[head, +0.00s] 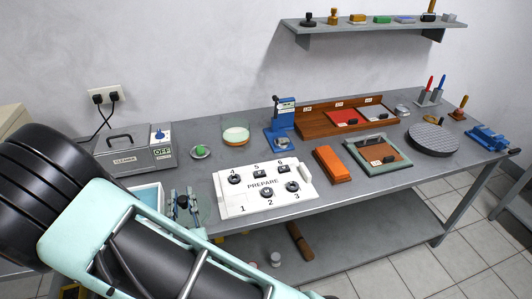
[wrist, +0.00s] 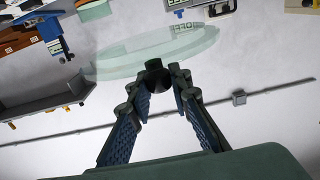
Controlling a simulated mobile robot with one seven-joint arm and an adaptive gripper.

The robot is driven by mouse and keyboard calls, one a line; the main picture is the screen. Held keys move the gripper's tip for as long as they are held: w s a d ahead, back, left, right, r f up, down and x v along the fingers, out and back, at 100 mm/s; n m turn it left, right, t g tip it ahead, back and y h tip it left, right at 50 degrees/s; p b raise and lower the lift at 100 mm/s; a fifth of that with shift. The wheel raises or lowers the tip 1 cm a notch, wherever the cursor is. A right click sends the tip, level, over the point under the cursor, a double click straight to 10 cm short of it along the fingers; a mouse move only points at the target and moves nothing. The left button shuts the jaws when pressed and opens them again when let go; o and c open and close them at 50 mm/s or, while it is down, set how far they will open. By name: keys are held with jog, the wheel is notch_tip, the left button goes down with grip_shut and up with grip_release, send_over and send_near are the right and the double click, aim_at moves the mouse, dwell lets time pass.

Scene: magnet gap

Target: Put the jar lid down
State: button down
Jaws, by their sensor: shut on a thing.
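My gripper (wrist: 158,82) is shut on the dark knob (wrist: 153,70) of a clear glass jar lid (wrist: 135,57). The lid spreads beyond the fingertips in the wrist view and is held clear of the table. In the head view my gripper (head: 184,202) is over the table's front left part, left of the white PREPARE board; the clear lid is hard to make out there. An open glass jar (head: 236,134) with amber contents stands at the back of the table.
The PREPARE board (head: 262,186) holds several dark round pieces. A grey cleaner box (head: 135,150) stands at the left, beside a small dish with a green thing (head: 200,151). A blue device (head: 282,128) stands right of the jar. A wall shelf (head: 370,24) hangs above. Bare table lies before the jar.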

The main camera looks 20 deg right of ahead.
jog(key=shift+s+d, duration=0.2)
jog(key=shift+w+f+b, duration=0.45)
jog(key=shift+w+b, duration=0.15)
jog(key=shift+w, duration=0.05)
jog(key=shift+w+f+b, duration=0.4)
jog(key=shift+w+b, duration=0.15)
jog(key=shift+w, duration=0.05)
jog(key=b, duration=0.3)
jog(key=w+b, duration=0.1)
jog(key=b, duration=0.2)
jog(key=shift+w+a+f, duration=0.15)
jog(key=shift+a+f, duration=0.05)
jog(key=shift+f, duration=0.05)
jog(key=shift+w+b, duration=0.15)
jog(key=shift+b, duration=1)
jog(key=b, duration=0.3)
jog(key=shift+w+d+f, duration=0.2)
jog(key=w+f, duration=0.2)
jog(key=w, duration=0.1)
jog(key=w+f, duration=0.2)
jog(key=w, duration=0.1)
jog(key=w+f+b, duration=0.1)
jog(key=w+f, duration=0.1)
jog(key=w, duration=0.1)
jog(key=shift+f, duration=0.4)
jog(key=f, duration=0.3)
jog(key=shift+w+f+b, duration=0.1)
jog(key=shift+w+b, duration=0.15)
jog(key=shift+b, duration=0.05)
jog(key=shift+f, duration=0.25)
